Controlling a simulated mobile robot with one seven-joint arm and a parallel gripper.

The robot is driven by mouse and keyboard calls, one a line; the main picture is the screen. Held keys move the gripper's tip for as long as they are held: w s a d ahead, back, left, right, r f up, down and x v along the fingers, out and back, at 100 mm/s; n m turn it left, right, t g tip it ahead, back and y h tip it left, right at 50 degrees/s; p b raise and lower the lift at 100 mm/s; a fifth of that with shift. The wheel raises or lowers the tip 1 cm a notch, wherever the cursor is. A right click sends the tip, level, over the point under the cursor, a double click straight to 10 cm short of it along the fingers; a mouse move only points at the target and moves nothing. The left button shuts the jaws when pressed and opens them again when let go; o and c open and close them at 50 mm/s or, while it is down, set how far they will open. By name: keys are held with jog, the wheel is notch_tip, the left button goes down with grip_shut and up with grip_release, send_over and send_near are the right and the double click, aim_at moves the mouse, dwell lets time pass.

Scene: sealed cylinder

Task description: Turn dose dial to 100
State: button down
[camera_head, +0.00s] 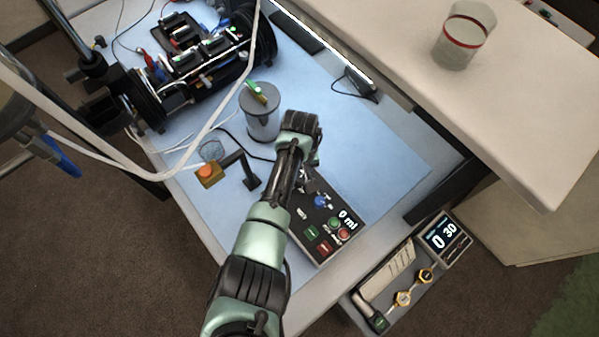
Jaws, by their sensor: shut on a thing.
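The dark control box (325,232) lies on the blue mat, and its display (347,219) reads 0 ml. A blue knob (320,201) shows on its upper part, with green and red buttons below. My gripper (306,180) points down at the upper left end of the box. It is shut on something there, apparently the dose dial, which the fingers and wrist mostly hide. The dial's marks and angle cannot be read.
An orange button on a yellow box (208,173) and a black bracket (243,170) stand left of my arm. A machine (190,60) with tubes fills the back left. A second panel (405,280) reads 0 and 30. The mat (385,150) is clear at right.

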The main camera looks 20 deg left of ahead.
jog(key=n, duration=0.5)
jog(key=shift+n, duration=0.3)
dwell(0.4)
jog(key=c, duration=0.6)
grip_release()
jog(key=shift+r, duration=0.15)
notch_tip(320, 180, up, 13)
jog(key=shift+f+b, duration=0.1)
jog(key=shift+b, duration=0.75)
